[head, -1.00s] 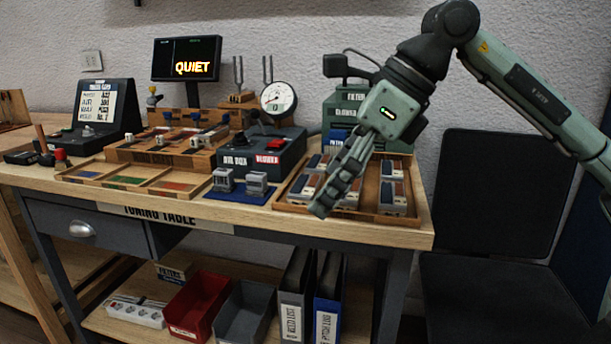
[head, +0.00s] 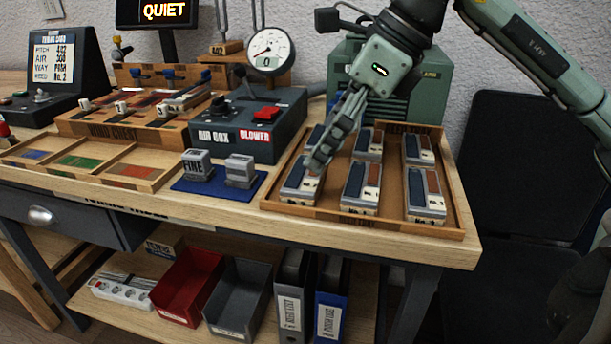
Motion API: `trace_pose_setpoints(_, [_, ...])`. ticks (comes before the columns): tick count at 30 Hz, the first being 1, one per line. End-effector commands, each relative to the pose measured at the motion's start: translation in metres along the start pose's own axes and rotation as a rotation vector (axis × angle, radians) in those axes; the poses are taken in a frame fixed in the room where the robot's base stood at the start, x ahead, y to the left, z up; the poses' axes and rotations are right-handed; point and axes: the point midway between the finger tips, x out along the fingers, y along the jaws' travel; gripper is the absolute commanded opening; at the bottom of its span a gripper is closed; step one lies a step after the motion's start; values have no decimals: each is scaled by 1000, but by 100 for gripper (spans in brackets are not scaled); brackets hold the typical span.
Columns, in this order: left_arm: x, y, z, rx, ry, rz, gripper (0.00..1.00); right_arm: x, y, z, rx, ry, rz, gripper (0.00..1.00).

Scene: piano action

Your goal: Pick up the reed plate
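Several reed plates with dark blue and brown tops and pale ends lie in rows in the wooden tray (head: 360,221) at the right of the table. The front row holds a left plate (head: 297,190), a middle plate (head: 360,190) and a right plate (head: 425,197). Which one is meant is not clear. My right gripper (head: 316,168) points down over the left side of the tray, at the front left plate. Its fingers overlap that plate and partly hide the one behind. I cannot tell whether they touch it or how far they are apart. My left gripper is not in view.
A blue mat (head: 219,190) with two grey blocks lies left of the tray. Behind stand the air box (head: 235,139), a dial gauge (head: 270,50) and a green machine (head: 410,92). A wooden stand (head: 130,128) and a three-part tray (head: 85,163) are further left.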

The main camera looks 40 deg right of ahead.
Motion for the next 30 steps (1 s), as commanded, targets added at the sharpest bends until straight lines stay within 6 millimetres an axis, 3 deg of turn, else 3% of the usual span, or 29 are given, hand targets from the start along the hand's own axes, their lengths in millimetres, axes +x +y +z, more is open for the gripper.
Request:
trace_pose_setpoints(6, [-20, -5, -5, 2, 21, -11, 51, 33, 2, -5, 1, 0, 5, 100])
trace_pose_setpoints(9, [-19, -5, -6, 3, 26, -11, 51, 43, 2, -5, 1, 1, 2, 100])
trace_pose_setpoints(18, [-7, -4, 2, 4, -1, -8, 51, 47, 1, -5, 1, 1, 0, 99])
trace_pose_setpoints(27, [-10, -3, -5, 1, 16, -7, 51, 47, 1, -5, 1, 0, 0, 62])
trace_pose_setpoints(30, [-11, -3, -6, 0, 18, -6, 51, 47, 1, -5, 1, 0, 0, 60])
